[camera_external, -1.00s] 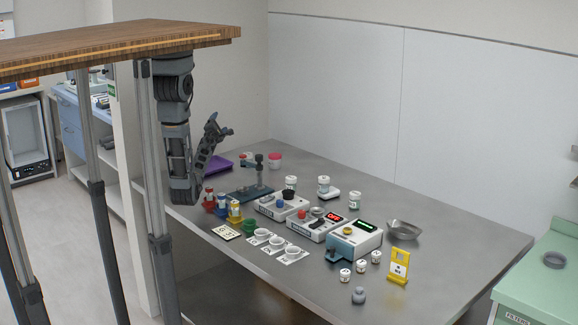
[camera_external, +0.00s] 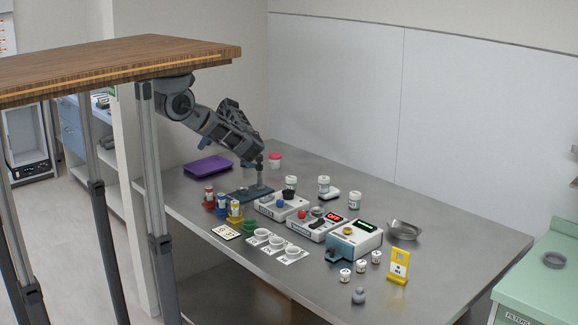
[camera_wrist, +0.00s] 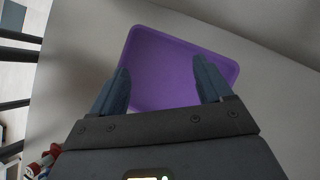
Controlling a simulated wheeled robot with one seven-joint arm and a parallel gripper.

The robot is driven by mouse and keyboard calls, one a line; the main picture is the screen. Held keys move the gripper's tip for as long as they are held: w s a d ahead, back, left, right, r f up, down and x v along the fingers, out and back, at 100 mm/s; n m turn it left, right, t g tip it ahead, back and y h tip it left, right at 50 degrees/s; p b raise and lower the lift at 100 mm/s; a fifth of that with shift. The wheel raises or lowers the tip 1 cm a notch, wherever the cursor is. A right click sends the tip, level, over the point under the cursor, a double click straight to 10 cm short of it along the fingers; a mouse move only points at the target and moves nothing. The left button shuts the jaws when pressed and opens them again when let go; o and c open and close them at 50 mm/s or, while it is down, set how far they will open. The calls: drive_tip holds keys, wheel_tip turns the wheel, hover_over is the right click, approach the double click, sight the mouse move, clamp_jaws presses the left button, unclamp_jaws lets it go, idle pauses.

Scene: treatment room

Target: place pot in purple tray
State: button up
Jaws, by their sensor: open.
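The purple tray (camera_external: 218,161) lies flat at the far left of the table. In the wrist view the tray (camera_wrist: 165,75) spans the space ahead of and between my fingers, and its visible inside is bare; its near side is hidden by my gripper. My gripper (camera_wrist: 160,66) is open with nothing between its fingers. In the external view my gripper (camera_external: 204,143) is mostly hidden behind my arm, over or near the tray. Several small pots stand on the table: a pink-and-white pot (camera_external: 275,161) behind the stand, and white pots such as one (camera_external: 323,185) farther right. I cannot tell which one is meant.
Red, blue and yellow holders (camera_external: 221,205), white instrument boxes (camera_external: 318,224) and cups (camera_external: 276,243) crowd the middle. A metal bowl (camera_external: 404,230) sits right. The table's far right is clear.

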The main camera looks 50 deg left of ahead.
drive_tip(key=w+d+t+h+b, duration=0.1)
drive_tip(key=w+d, duration=0.2)
drive_tip(key=w, duration=0.2)
drive_tip(key=w+d+t+h+b, duration=0.2)
drive_tip(key=w+d, duration=0.2)
drive_tip(key=w, duration=0.1)
drive_tip(key=w+d+t+h+b, duration=0.1)
drive_tip(key=w+d+h, duration=0.1)
drive_tip(key=w, duration=0.3)
drive_tip(key=shift+w+d+f+m+t, duration=0.1)
drive_tip(key=shift+d+f+m+t, duration=0.1)
drive_tip(key=shift+d, duration=0.2)
drive_tip(key=shift+w+d+f+m+t, duration=0.1)
drive_tip(key=shift+d+f+m, duration=0.1)
drive_tip(key=shift+d, duration=0.25)
wheel_tip(320, 180, down, 7)
drive_tip(key=shift+w+f+p, duration=0.1)
drive_tip(key=shift+f+p, duration=0.1)
drive_tip(key=shift+p, duration=0.15)
drive_tip(key=shift+c, duration=0.2)
drive_tip(key=c, duration=1.2)
drive_tip(key=shift+r, duration=0.1)
